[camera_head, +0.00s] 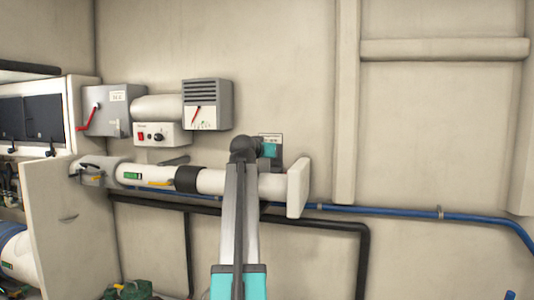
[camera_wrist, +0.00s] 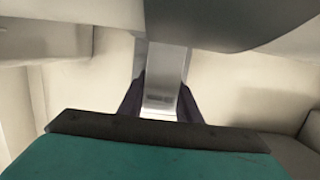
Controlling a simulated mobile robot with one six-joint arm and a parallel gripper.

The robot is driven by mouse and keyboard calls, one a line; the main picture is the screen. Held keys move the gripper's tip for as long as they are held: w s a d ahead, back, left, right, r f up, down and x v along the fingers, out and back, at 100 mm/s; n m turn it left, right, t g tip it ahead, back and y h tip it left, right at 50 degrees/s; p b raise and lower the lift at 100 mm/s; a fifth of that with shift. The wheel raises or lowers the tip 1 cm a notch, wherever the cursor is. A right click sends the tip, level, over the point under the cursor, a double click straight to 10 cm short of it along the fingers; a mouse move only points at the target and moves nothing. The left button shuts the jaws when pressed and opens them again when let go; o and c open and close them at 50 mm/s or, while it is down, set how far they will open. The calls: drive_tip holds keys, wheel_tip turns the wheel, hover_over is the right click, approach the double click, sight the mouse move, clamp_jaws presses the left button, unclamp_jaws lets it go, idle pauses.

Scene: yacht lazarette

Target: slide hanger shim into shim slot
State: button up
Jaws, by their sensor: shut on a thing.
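My gripper (camera_wrist: 160,108) is shut on a grey metal strip, which I take to be the hanger shim (camera_wrist: 162,72). The strip stands between the two dark fingers in the wrist view and carries a small dark marking. Its far end reaches up to the pale and grey curved surface (camera_wrist: 235,30) across the top; I cannot tell if they touch. In the head view my arm reaches to the white horizontal pipe (camera_head: 215,182), and my teal wrist shows behind it near the wall. The shim is hidden there. I cannot make out the shim slot in either view.
The white pipe has a black band (camera_head: 187,179) and a square end plate (camera_head: 298,188). A grey vented box (camera_head: 207,104) and a switch box (camera_head: 107,110) with a red lever are above. A blue hose (camera_head: 390,212) and black pipe (camera_head: 325,225) run below.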

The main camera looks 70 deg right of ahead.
drive_tip(key=shift+f+b, duration=0.65)
drive_tip(key=shift+f, duration=0.55)
idle(0.7)
drive_tip(key=o, duration=1.2)
drive_tip(key=shift+a, duration=0.2)
drive_tip(key=b+v, duration=0.3)
drive_tip(key=v, duration=0.9)
drive_tip(key=shift+v, duration=0.8)
drive_tip(key=shift+r, duration=0.1)
drive_tip(key=shift+r, duration=0.1)
